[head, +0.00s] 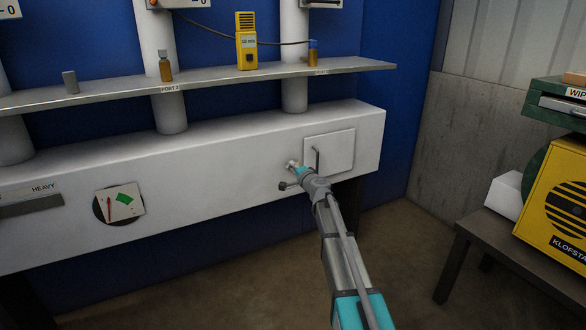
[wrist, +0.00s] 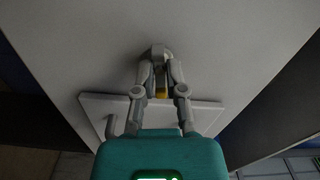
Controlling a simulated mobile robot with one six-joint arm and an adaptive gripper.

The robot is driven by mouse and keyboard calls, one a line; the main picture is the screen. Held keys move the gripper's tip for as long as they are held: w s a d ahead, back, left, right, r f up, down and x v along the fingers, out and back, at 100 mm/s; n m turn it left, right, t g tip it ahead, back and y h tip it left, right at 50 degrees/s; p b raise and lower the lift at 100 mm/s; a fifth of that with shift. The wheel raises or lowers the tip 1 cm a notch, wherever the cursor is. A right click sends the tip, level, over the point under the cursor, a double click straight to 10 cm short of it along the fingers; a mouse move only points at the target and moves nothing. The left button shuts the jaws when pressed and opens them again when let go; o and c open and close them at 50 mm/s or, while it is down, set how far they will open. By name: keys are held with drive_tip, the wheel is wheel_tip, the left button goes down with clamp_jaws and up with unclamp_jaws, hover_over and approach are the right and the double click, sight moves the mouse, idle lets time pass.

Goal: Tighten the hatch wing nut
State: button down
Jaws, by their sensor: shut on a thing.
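The hatch (head: 335,150) is a pale square panel, closed against the front of the long white duct, with a thin dark handle. My gripper (head: 295,166) reaches the duct face just left of the hatch. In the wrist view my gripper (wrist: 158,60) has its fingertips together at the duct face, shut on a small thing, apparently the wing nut. The fingers hide most of it, so its angle cannot be told. A small yellow piece (wrist: 161,93) shows between the fingers. The hatch (wrist: 95,101) lies behind them, partly covered.
A metal shelf (head: 220,83) above the duct holds a yellow meter (head: 246,40) and small bottles. A round pad (head: 102,207) with a card is on the duct at left. A dark table (head: 490,228) with a yellow box (head: 555,190) stands at right. Floor between is clear.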

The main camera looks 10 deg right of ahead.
drive_tip(key=shift+w+a+m, duration=0.15)
drive_tip(key=shift+w+m, duration=0.1)
drive_tip(key=shift+m, duration=0.75)
drive_tip(key=c, duration=0.7)
unclamp_jaws()
drive_tip(key=shift+s, duration=0.2)
drive_tip(key=v, duration=1.1)
drive_tip(key=shift+s, duration=0.35)
